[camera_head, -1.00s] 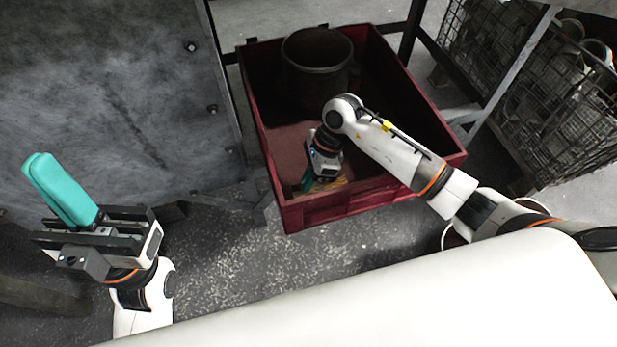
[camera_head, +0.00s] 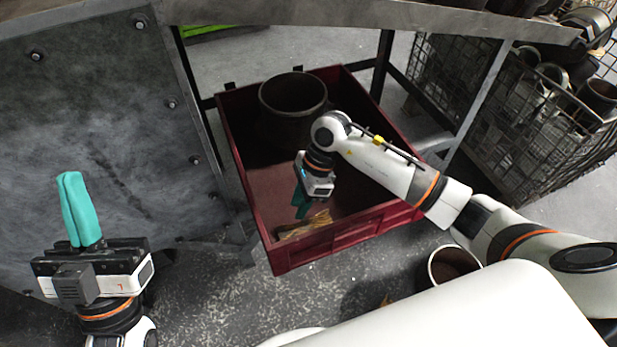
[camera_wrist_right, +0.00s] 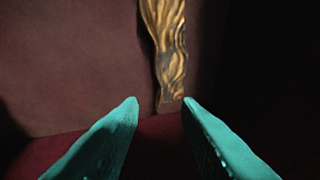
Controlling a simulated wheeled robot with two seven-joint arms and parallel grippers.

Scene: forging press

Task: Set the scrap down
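The scrap (camera_head: 303,225), a brown and yellow striped strip, lies on the floor of the red bin (camera_head: 345,238), close to its front wall. My right gripper (camera_head: 300,213) is inside the bin, pointing down just above the scrap. In the right wrist view its two teal fingers (camera_wrist_right: 160,102) stand apart with nothing between them, and the scrap (camera_wrist_right: 167,45) lies beyond the tips. My left gripper (camera_head: 70,176) is outside the bin at the left, pointing up, with its teal fingers together and nothing visible in them.
A dark round pot (camera_head: 293,95) stands at the back of the bin. A metal panel (camera_head: 100,110) is at the left. A wire basket (camera_head: 500,120) full of metal parts is at the right. A round bucket (camera_head: 452,265) stands on the floor in front of the bin.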

